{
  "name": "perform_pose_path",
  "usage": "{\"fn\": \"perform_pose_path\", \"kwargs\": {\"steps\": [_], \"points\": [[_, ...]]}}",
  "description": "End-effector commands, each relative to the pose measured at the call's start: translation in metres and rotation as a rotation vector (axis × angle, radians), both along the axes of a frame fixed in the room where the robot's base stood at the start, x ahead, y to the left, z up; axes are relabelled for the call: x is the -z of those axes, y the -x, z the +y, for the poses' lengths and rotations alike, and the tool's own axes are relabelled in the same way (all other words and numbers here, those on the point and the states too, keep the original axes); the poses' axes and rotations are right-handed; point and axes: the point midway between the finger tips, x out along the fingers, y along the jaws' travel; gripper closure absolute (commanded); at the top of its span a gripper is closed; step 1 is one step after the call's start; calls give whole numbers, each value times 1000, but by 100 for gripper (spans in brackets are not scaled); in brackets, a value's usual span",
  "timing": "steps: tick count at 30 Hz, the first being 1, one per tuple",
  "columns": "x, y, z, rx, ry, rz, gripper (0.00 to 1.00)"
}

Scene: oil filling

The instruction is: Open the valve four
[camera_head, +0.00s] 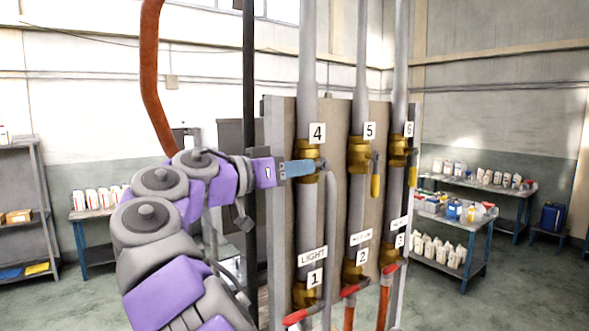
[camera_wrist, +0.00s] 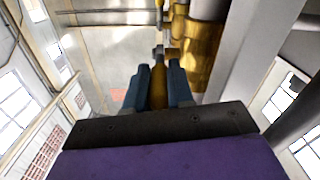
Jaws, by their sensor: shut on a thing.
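Valve four is a brass valve (camera_head: 308,150) on the left pipe of the panel, under the label 4 (camera_head: 317,132). My gripper (camera_head: 313,166) reaches it from the left, with its blue fingers at the valve's front. In the wrist view my gripper (camera_wrist: 160,73) has one finger on each side of the yellow handle (camera_wrist: 158,92) and is shut on it. The handle lies lengthwise between the fingers, and the brass valve body (camera_wrist: 200,50) is just beyond, to the right. In the head view the fingers hide the handle.
Valve five (camera_head: 360,152) and valve six (camera_head: 398,150) stand to the right, their yellow handles hanging down. Lower valves 1 (camera_head: 304,295), 2 and 3 have red handles. Tables with bottles (camera_head: 455,245) stand behind right.

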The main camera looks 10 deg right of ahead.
Motion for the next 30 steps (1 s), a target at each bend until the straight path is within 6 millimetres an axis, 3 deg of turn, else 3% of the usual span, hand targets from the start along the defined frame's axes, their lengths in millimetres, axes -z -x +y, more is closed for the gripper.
{"fn": "perform_pose_path", "kwargs": {"steps": [19, 30], "points": [[5, -3, 4, -3, 26, -7, 100], [24, -2, 2, 0, 201, -79, 100]]}}
